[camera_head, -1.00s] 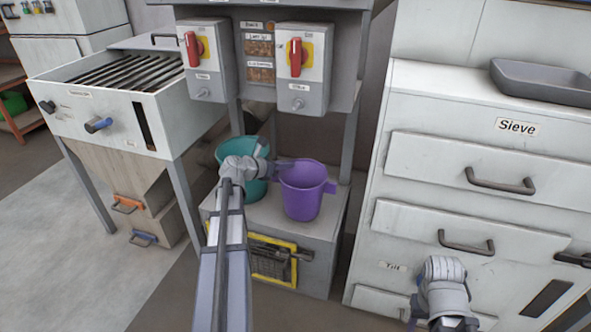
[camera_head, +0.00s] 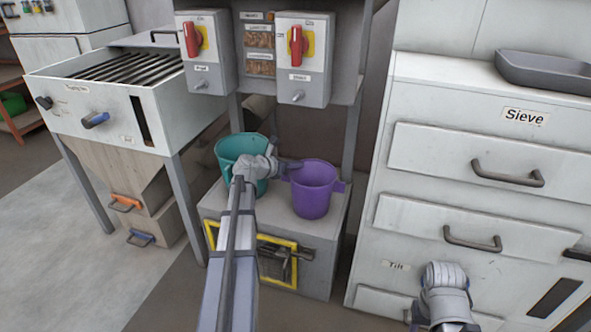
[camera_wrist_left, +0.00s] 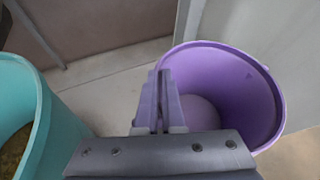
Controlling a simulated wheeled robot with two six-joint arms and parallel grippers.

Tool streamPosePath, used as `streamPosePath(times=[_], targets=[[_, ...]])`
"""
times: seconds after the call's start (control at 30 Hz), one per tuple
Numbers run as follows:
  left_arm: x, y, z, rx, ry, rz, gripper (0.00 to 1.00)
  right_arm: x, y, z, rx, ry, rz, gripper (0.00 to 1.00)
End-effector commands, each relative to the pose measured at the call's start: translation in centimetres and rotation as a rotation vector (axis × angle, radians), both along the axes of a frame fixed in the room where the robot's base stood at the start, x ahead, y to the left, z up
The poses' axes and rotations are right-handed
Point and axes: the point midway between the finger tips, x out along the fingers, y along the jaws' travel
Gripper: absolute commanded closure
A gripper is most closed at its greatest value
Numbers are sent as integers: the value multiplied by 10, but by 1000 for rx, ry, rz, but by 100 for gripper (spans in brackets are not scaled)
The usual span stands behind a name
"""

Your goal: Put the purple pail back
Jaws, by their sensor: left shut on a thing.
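The purple pail (camera_head: 314,192) stands upright on the right part of the grey stand, or just above it; I cannot tell whether its base touches. My left gripper (camera_head: 290,168) reaches the pail's left side and is shut on its rim. In the left wrist view the fingers (camera_wrist_left: 158,105) pinch the near left wall of the purple pail (camera_wrist_left: 235,85), which looks empty inside. My right gripper is not clearly visible; only part of that arm shows at the lower right, in front of the drawers.
A teal pail (camera_head: 232,152) stands close on the left, with brown stuff inside in the left wrist view (camera_wrist_left: 40,125). The grey stand (camera_head: 325,240) has a yellow-framed opening in front. Switch boxes (camera_head: 303,60) hang above. The Sieve drawer cabinet (camera_head: 470,150) is at right.

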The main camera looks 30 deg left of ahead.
Motion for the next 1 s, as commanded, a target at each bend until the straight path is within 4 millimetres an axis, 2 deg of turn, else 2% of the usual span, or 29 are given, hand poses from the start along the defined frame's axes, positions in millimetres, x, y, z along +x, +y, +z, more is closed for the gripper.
streamPosePath(times=[0.27, 0.3, 0.57, 0.87, 1.0], targets=[[0, 0, -2, -1, 0, 0, 100, 0, 0, -2, 0, 0, -1, 50], [0, 0, -2, 0, 0, 0, 92, 0, 0, -2, 0, 0, -1, 50], [0, 0, -1, 0, 0, 0, 65, 0, 0, -1, 0, 0, -1, 50], [0, 0, 3, 0, 0, 0, 65, 0, 0, 3, 0, 0, 0, 50], [-18, 3, 13, -2, 0, 4, 65, 0, 0, 13, 0, 0, 2, 50]])
